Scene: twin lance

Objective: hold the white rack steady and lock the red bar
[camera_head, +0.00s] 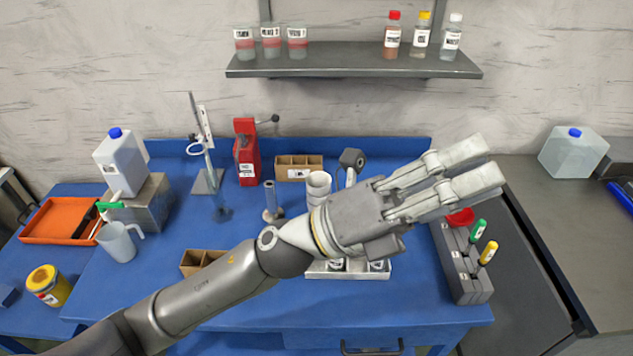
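My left gripper (488,166) reaches across the middle of the view to the right, its fingers held up above the right side of the blue bench. The fingers point right and look slightly apart, with nothing visible between them. A red upright device (247,152) with a dark lever stands at the back of the bench, apart from the gripper. A small red part (460,218) shows just below the fingers, mostly hidden. My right gripper is out of view.
A grey holder (467,272) with green and yellow handles stands at the bench's right. White cups (319,183), a pale tray (318,270) and a metal stand (206,182) are near my arm. A shelf (350,62) hangs above. The bench's front is mostly clear.

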